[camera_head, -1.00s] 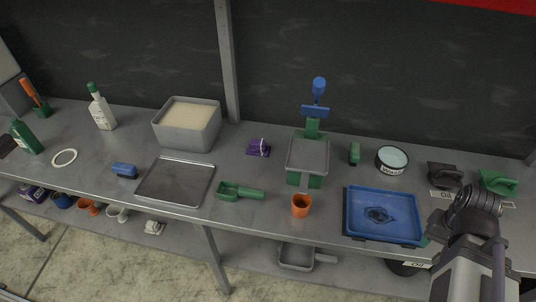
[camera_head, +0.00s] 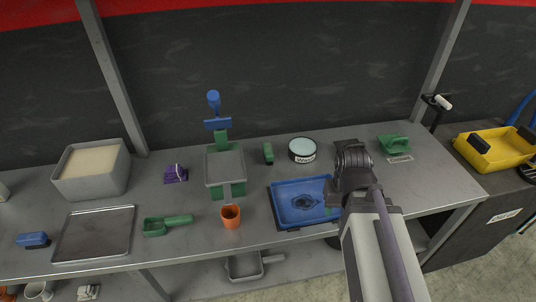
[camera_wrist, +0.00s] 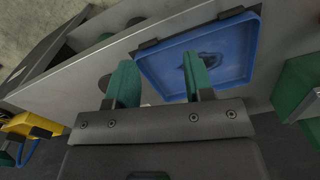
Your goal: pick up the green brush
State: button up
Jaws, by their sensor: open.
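The green brush (camera_head: 268,153) stands on the bench in the head view, a small green block with a dark side. It is between the green-and-grey dustpan-like stand and the white round tin. My gripper (camera_wrist: 161,85) shows in the wrist view with two green fingers apart and nothing between them.
The blue tray (camera_head: 288,216) lies between my arm and an orange cup (camera_head: 230,217). A round tin (camera_head: 302,150) stands just right of the brush. A tall grey-and-green stand (camera_head: 225,170) is to its left. A yellow bin (camera_head: 495,150) is at far right.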

jog(key=shift+o, duration=0.5)
jog(key=shift+o, duration=1.2)
jog(key=n+t+y, duration=0.1)
jog(key=n+t, duration=0.2)
jog(key=t, duration=0.1)
send_near(268, 149)
jog(key=shift+w+a+r+b, duration=0.1)
jog(key=shift+a+b, duration=0.05)
jog(key=shift+b, duration=0.25)
jog(key=shift+r, duration=0.15)
jog(key=b+x, duration=1)
jog(key=x, duration=0.1)
jog(key=shift+r, duration=0.1)
jog(key=shift+c, duration=0.4)
